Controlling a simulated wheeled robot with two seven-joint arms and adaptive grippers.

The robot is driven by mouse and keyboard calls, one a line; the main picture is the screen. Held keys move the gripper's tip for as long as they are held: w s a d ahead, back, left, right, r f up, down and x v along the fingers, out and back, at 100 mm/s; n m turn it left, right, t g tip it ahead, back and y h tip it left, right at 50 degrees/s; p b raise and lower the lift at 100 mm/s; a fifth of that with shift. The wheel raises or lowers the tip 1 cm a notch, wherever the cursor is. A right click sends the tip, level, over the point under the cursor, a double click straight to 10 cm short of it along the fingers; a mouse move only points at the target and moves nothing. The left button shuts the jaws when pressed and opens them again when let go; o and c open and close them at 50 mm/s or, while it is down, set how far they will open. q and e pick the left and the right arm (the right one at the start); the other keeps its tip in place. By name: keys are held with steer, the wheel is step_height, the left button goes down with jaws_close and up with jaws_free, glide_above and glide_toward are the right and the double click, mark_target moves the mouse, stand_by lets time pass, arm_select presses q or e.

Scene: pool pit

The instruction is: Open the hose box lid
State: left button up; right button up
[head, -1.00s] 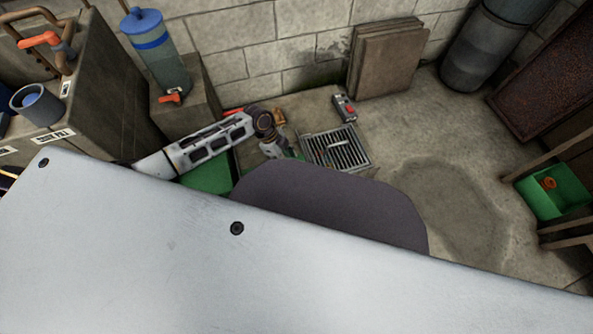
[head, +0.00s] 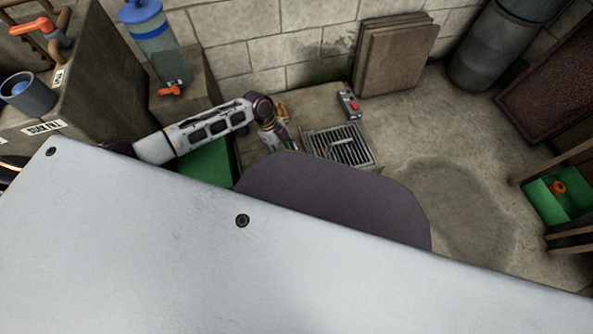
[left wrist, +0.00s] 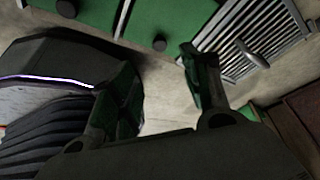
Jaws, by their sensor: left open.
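A green box (head: 207,164), probably the hose box, stands on the floor behind my left arm in the head view. My arm and my body's pale panel hide much of it. Green panels with dark round knobs (left wrist: 170,19) show at the top of the left wrist view. My left gripper (head: 284,143) is beside the box's right side, close to the floor grate, and partly hidden. In the left wrist view the fingers (left wrist: 160,88) are apart with nothing between them. My right gripper is not in view.
A floor grate (head: 342,146) lies right of the gripper, with a grey and red control box (head: 348,104) behind it. Flat boards (head: 392,58) lean on the wall. A green crate (head: 548,205) is at the right. Open floor lies between.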

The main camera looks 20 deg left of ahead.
mark_target(298, 172)
arm_select(q)
steer(key=shift+b+x, duration=2.85)
steer(key=shift+x, duration=3.65)
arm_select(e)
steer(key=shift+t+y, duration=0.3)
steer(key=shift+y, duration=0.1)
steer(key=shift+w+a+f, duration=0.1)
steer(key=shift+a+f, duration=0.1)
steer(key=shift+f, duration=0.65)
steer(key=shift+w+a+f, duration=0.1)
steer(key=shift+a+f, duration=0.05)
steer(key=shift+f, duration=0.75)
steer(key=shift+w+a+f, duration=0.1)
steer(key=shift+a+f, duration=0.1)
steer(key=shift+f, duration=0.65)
arm_select(q)
steer(key=shift+a, duration=0.15)
steer(key=shift+c, duration=0.5)
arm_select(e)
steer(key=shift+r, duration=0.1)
arm_select(q)
steer(key=shift+c, duration=1.1)
jaws_close()
